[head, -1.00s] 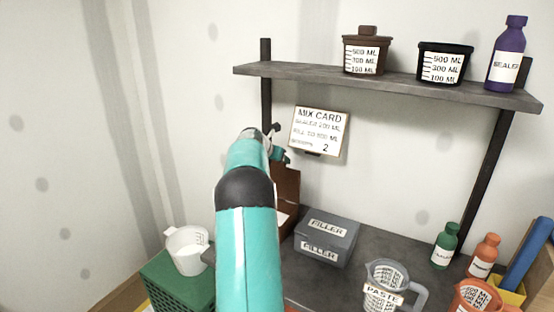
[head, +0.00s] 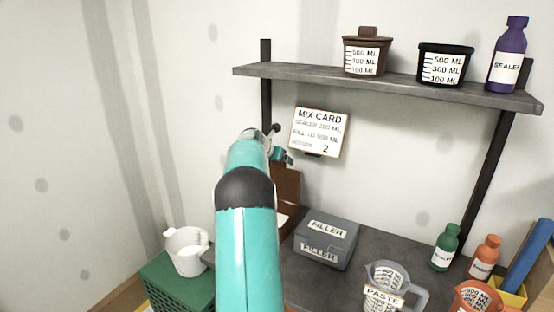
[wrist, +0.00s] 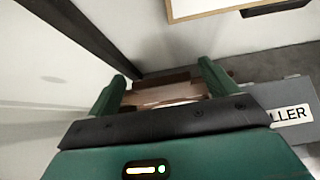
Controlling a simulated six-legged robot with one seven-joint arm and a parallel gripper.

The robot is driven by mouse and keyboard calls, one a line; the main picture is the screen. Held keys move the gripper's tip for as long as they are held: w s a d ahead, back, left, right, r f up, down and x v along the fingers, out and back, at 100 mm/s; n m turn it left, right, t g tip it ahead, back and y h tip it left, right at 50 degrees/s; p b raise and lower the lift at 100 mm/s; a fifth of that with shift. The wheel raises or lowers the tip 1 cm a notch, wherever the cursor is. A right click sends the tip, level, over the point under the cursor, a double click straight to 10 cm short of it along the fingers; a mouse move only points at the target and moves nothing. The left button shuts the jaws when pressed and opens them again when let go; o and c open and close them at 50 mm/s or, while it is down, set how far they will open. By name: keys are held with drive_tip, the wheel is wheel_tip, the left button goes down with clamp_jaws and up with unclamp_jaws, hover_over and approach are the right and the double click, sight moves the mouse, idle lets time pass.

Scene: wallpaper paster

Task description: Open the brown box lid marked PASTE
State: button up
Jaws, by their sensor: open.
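The brown box stands on the grey bench, mostly hidden behind my arm in the head view. Its brown lid (head: 288,185) stands raised, near upright, at the back, with a bit of white showing below it. The PASTE marking on the box cannot be read. My gripper (wrist: 162,84) is open, with its two green fingers apart. In the wrist view the brown box (wrist: 165,97) shows beyond and between the fingers. In the head view my gripper (head: 281,154) is just above the lid's top edge; whether it touches cannot be told.
A grey FILLER box (head: 326,242) stands right of the brown box. A clear PASTE jug (head: 388,288) is in front. A white bucket (head: 187,251) stands on a green crate (head: 172,282) at left. A mix card (head: 319,132) and shelf (head: 390,82) are behind.

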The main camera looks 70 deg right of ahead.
drive_tip(key=shift+r, duration=0.1)
drive_tip(key=v, duration=1.3)
drive_tip(key=shift+a, duration=0.3)
drive_tip(key=shift+w+r, duration=0.1)
drive_tip(key=shift+r, duration=0.1)
drive_tip(key=w+a+r+m+t+y, duration=0.1)
drive_tip(key=w+a+m+t, duration=0.2)
drive_tip(key=a, duration=0.9)
drive_tip(key=w+a+r+m+t+y, duration=0.15)
drive_tip(key=w+a, duration=0.35)
drive_tip(key=a, duration=0.7)
drive_tip(key=w+a+r+m+t+y, duration=0.1)
drive_tip(key=w+a+m, duration=0.2)
drive_tip(key=a, duration=0.8)
drive_tip(key=s+a+f+m+y, duration=0.2)
drive_tip(key=s+a+f+m, duration=0.1)
drive_tip(key=a, duration=0.7)
drive_tip(key=s+a+f+m+t+y, duration=0.1)
drive_tip(key=s+a, duration=0.4)
drive_tip(key=a, duration=0.6)
drive_tip(key=s+a+f+m+y, duration=0.3)
drive_tip(key=s+a+f+m, duration=0.1)
drive_tip(key=a, duration=0.7)
drive_tip(key=shift+s+f+m+t, duration=0.25)
drive_tip(key=shift+f+m+t, duration=0.1)
drive_tip(key=shift+f, duration=0.05)
